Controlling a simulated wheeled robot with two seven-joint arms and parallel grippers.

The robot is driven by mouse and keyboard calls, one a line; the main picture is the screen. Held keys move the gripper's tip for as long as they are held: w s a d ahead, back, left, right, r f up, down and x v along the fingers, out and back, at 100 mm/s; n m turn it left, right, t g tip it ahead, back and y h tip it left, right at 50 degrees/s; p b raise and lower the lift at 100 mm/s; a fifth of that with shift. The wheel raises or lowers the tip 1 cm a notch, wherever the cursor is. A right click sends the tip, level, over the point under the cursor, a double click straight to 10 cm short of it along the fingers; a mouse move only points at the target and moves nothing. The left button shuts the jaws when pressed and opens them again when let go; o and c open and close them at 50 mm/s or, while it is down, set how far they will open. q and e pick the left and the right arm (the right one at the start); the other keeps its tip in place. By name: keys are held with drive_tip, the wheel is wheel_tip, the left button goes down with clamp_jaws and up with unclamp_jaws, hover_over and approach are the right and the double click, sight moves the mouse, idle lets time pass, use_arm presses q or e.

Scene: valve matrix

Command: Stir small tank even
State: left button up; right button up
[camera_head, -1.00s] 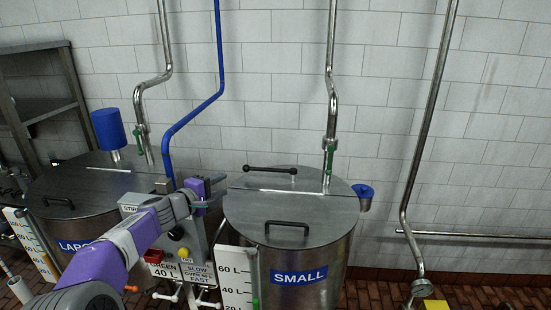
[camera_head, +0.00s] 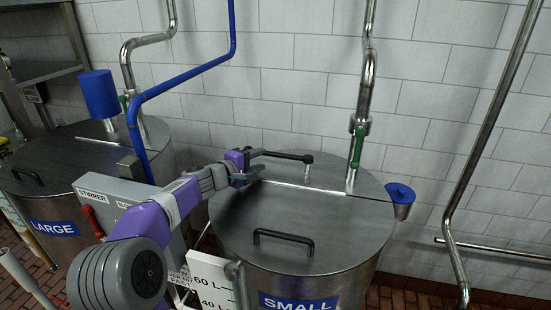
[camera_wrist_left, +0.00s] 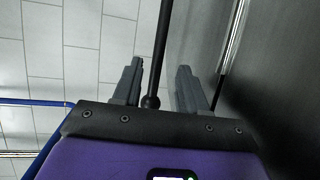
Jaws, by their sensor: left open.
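The small tank (camera_head: 290,275) is a steel drum labelled SMALL, with a flat metal lid (camera_head: 280,215). A black lever (camera_head: 283,155) stands on a short post at the back of the lid. My left gripper (camera_head: 254,166) is at the lever's left end, above the back-left of the lid. In the left wrist view the gripper (camera_wrist_left: 160,85) is open, and the rod (camera_wrist_left: 160,50) with its ball end (camera_wrist_left: 151,102) lies between the two fingers, apart from both. My right gripper is not in view.
The large tank (camera_head: 55,185) stands at left. A grey control box (camera_head: 110,200) labelled STIRRER is between the tanks, partly behind my left arm. A black lid handle (camera_head: 284,236), a steel pipe (camera_head: 366,80) with a green valve handle (camera_head: 358,143) and a blue funnel (camera_head: 400,193) are near.

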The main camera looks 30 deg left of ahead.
sight(270, 155)
use_arm(q)
drive_tip(key=shift+p+x, duration=0.7)
drive_tip(key=shift+x, duration=2.8)
drive_tip(key=shift+r, duration=0.15)
drive_tip(key=shift+c, duration=0.3)
clamp_jaws()
